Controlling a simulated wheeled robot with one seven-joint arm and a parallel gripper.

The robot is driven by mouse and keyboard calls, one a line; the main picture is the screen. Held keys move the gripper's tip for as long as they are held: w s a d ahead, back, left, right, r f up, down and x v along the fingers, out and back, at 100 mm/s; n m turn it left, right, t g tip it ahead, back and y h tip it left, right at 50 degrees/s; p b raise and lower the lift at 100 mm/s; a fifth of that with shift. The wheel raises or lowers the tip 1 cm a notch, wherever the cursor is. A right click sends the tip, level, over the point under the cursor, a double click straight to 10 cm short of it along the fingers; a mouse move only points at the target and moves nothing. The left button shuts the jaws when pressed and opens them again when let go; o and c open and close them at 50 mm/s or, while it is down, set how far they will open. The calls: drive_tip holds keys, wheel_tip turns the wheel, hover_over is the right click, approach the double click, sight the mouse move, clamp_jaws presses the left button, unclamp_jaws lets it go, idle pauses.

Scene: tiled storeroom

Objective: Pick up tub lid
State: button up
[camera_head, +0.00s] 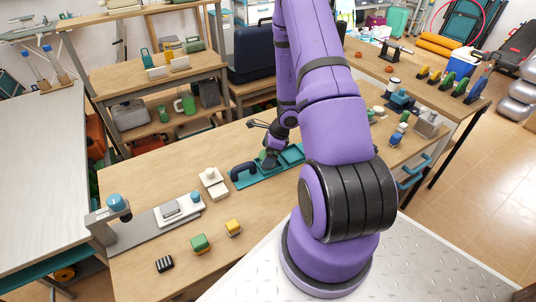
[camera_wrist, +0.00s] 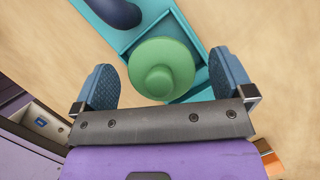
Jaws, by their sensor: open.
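The tub lid (camera_wrist: 172,52) is a round green disc with a raised knob, seen from above in the wrist view. It sits over a compartment of a teal tray (camera_wrist: 184,22). My gripper (camera_wrist: 161,62) is open, with one blue-padded finger on each side of the lid and a visible gap at both sides. In the head view my gripper (camera_head: 269,160) hangs low over the teal tray (camera_head: 246,180). The lid is mostly hidden behind it there. Whatever lies under the lid cannot be seen.
A dark blue curved handle (camera_wrist: 116,11) rises from the tray beside the lid.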

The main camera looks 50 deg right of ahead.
drive_tip(key=c, duration=1)
drive_tip(key=shift+o, duration=0.2)
drive_tip(key=shift+r, duration=0.15)
